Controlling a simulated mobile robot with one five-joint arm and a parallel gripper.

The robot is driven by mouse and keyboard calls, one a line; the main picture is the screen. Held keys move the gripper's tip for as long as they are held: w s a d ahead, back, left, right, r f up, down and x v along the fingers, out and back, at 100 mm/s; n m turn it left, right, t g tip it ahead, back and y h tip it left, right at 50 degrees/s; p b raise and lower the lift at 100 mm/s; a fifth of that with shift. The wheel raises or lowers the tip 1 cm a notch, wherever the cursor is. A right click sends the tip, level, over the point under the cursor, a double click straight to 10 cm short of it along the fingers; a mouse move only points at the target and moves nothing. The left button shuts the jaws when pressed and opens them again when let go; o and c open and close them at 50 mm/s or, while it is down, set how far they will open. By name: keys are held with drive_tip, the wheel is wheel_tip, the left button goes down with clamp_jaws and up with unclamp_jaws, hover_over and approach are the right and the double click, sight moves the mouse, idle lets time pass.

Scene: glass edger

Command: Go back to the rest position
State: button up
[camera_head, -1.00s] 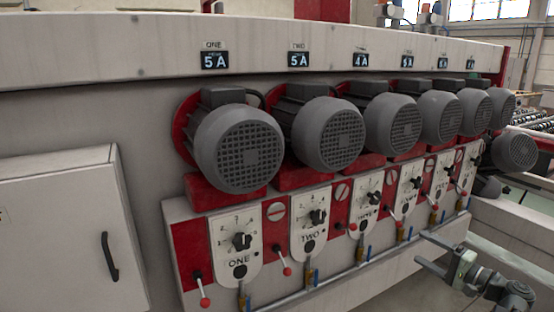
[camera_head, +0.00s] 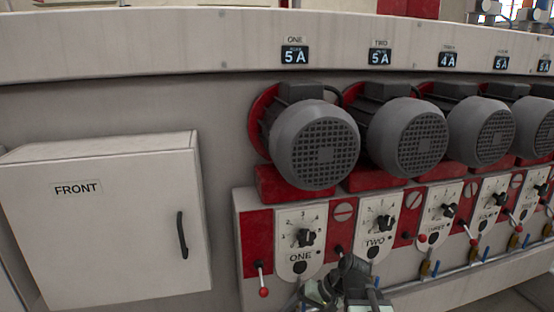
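My gripper (camera_head: 350,275) is at the bottom centre, low in front of the control panels. It overlaps the lower edges of the panels marked ONE (camera_head: 293,257) and TWO (camera_head: 379,218). It is dark and small here, and I cannot make out its fingertips. I see nothing held in it. The lever with a red ball (camera_head: 263,292) left of panel ONE hangs down. The lever area between ONE and TWO is partly hidden by my arm.
Grey motors (camera_head: 315,145) stand in a row on red mounts above the panels. Ammeter displays (camera_head: 295,55) above them read 5 A, 5 A and 4 A. A white FRONT cabinet (camera_head: 100,250) with a dark handle (camera_head: 182,235) is shut at left. A pipe with small valves (camera_head: 425,268) runs below the panels.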

drive_tip(key=s+d+f+h, duration=0.1)
drive_tip(key=d+f+h, duration=0.1)
drive_tip(key=d, duration=0.3)
drive_tip(key=s+d+f+g+h, duration=0.1)
drive_tip(key=s+d+f+h, duration=0.1)
drive_tip(key=d+h, duration=0.2)
drive_tip(key=shift+s+d+h, duration=0.25)
drive_tip(key=shift+d+h, duration=0.15)
drive_tip(key=shift+d, duration=0.05)
drive_tip(key=shift+a, duration=0.1)
idle(0.8)
